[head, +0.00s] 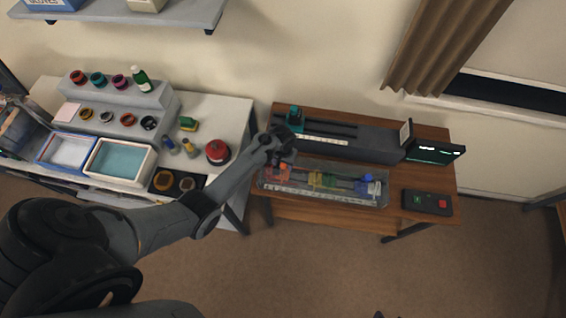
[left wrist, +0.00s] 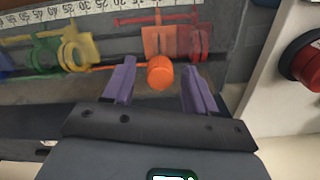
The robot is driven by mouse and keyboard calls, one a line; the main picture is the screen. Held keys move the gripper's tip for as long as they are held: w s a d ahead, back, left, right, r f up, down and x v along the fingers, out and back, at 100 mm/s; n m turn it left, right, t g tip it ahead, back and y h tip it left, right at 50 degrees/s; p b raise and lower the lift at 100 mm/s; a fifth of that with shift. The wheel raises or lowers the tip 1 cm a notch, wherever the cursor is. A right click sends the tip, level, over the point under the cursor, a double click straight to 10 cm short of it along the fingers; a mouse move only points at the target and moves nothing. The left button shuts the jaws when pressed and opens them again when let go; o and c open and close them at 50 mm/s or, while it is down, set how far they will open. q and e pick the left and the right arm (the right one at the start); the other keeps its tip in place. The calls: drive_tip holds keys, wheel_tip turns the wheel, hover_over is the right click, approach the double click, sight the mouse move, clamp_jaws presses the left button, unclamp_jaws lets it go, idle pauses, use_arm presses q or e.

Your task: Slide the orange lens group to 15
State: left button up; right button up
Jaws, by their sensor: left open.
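The orange lens group (left wrist: 157,38) is an upright orange plate with a round orange knob (left wrist: 159,72) facing my gripper, on the rail bench with a white scale (left wrist: 60,12). The exact scale mark beside it is hard to read. In the head view the orange lens group (head: 284,172) is at the bench's left end, partly hidden by my gripper. My left gripper (head: 277,150) is open above that end. In the left wrist view its purple fingers (left wrist: 158,76) stand either side of the knob with gaps. My right gripper is not seen.
A red translucent piece (left wrist: 195,42) stands just right of the orange group. Yellow (left wrist: 76,47) and green (left wrist: 43,52) lens groups stand to its left. A blue group (head: 369,184) is at the bench's far end. A button box (head: 427,202) lies right of the bench.

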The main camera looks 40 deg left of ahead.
use_arm(q)
drive_tip(key=shift+f, duration=0.15)
clamp_jaws()
drive_tip(key=shift+w+d, duration=0.4)
drive_tip(key=shift+d, duration=0.2)
drive_tip(key=shift+w+d, duration=0.35)
drive_tip(key=shift+d, duration=0.2)
unclamp_jaws()
wheel_tip(320, 180, up, 11)
drive_tip(key=shift+p, duration=0.3)
drive_tip(key=shift+f, duration=0.1)
